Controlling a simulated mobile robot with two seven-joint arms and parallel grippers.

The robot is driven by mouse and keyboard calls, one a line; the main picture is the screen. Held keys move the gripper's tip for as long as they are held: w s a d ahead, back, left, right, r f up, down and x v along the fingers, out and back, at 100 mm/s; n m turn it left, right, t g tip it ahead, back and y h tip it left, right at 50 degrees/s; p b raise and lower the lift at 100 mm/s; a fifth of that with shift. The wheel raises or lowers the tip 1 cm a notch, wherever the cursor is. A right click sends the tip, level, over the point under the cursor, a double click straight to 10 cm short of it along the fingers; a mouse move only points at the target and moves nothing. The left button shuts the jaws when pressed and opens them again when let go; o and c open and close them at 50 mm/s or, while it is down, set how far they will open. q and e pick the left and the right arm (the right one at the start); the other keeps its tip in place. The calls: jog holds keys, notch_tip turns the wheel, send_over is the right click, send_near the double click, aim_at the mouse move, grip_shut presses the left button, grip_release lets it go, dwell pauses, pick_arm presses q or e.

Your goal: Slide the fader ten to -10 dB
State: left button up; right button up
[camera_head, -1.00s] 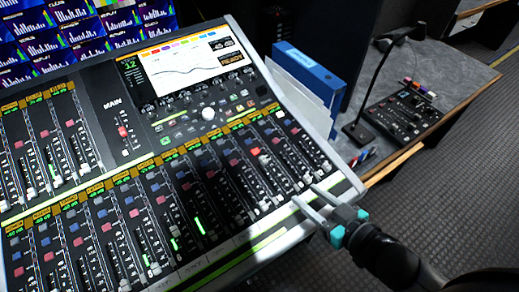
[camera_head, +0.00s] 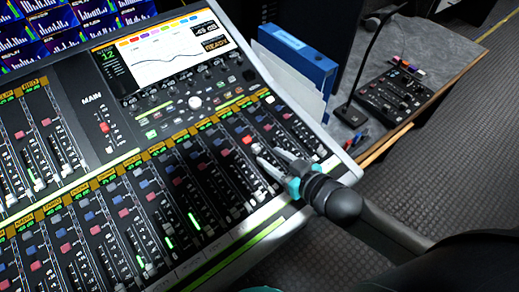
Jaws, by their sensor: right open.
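The mixing console (camera_head: 172,205) fills the left and middle of the head view, with rows of faders under yellow labels. The labels are too small to read, so I cannot tell which fader is ten. Several pale fader caps (camera_head: 236,212) sit low in their slots on the right of the front bank. My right gripper (camera_head: 267,155) is open, its two pale fingers over the right part of this bank. I cannot tell whether it touches a cap. A teal piece, seemingly my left gripper (camera_head: 263,289), barely shows at the bottom edge.
The console screen (camera_head: 165,48) shows a curve and a "READY" box. Blue and white folders (camera_head: 298,60) stand behind its right edge. A desk to the right holds a gooseneck microphone (camera_head: 352,112) and a small control box (camera_head: 392,98). Carpeted floor lies beyond.

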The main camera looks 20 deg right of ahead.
aim_at(256, 147)
jog(key=shift+b+x, duration=0.55)
jog(key=shift+x, duration=2.5)
jog(key=shift+c, duration=0.2)
grip_shut()
